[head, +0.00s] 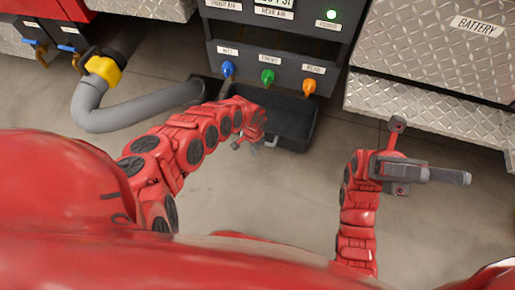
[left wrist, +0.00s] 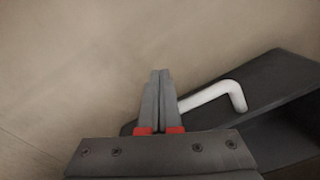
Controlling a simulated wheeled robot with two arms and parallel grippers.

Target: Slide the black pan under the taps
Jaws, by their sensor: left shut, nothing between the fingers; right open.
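The black pan (head: 294,124) lies on the floor in front of the dark tap panel (head: 245,52). Its far side reaches the panel's lower edge, below the green tap (head: 267,76) and orange tap (head: 309,86); the blue tap (head: 228,68) is further left. In the left wrist view the pan (left wrist: 272,85) shows a pale bent handle (left wrist: 218,92). My left gripper (left wrist: 161,72) is shut and empty, its fingers left of the handle; contact cannot be told. My right gripper (head: 468,178) is open and empty, right of the pan and apart from it.
A grey hose (head: 105,120) with a yellow fitting (head: 103,70) curves along the floor at left. Diamond-plate boxes, one labelled battery (head: 440,45), stand at the right. The floor in front of the pan (head: 290,190) is clear between my arms.

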